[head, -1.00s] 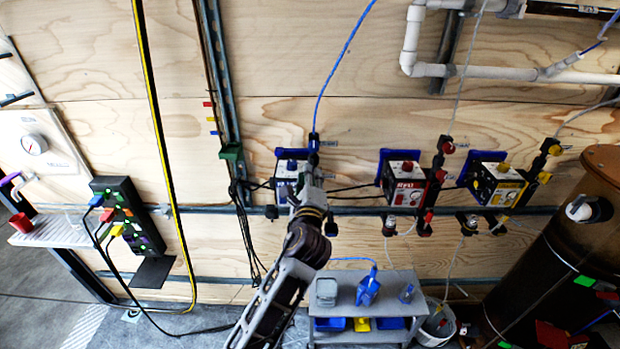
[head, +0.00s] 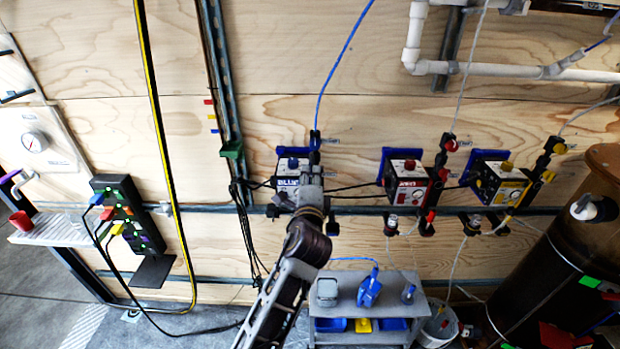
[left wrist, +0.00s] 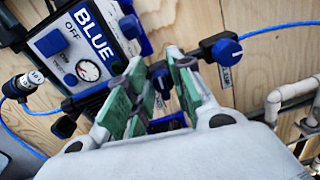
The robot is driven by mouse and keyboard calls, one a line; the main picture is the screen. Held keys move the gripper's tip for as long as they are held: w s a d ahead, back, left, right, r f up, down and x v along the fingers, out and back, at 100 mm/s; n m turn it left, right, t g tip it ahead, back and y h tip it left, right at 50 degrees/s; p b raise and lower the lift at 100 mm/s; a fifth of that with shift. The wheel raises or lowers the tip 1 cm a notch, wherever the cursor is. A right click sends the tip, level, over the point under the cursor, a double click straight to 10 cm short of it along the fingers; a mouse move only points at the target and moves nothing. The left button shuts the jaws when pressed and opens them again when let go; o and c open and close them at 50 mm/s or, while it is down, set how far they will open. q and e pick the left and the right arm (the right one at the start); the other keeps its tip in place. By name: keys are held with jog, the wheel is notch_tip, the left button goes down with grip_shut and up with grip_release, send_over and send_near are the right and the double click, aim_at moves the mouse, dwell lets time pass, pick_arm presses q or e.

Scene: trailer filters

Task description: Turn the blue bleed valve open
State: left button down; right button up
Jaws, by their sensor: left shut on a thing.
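The blue filter unit (head: 290,164) is mounted on the plywood wall; its BLUE label, OFF face and round gauge show in the left wrist view (left wrist: 88,45). My left gripper (head: 312,172) is at the right side of this unit. In the left wrist view, its green-padded fingers (left wrist: 152,92) are shut on the bleed valve (left wrist: 159,76), a dark fitting mostly hidden between the pads. How far the valve is turned cannot be told. A separate blue knob (left wrist: 226,48) on a black fitting stands to the right, clear of the fingers. My right gripper is out of view.
The red unit (head: 405,180) and yellow unit (head: 497,184) are on the wall to the right. A grey cart (head: 390,290) with blue items stands below. A power strip (head: 127,215) is at left, a brown tank (head: 590,240) at right. A blue hose (head: 335,65) runs above the gripper.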

pick_arm(q)
jog(key=c, duration=1.4)
grip_release()
jog(key=shift+c, duration=0.2)
jog(key=shift+s, duration=0.1)
jog(key=s, duration=1.1)
jog(key=shift+s, duration=0.4)
jog(key=o, duration=0.4)
jog(key=shift+c, duration=0.2)
jog(key=shift+w, duration=0.1)
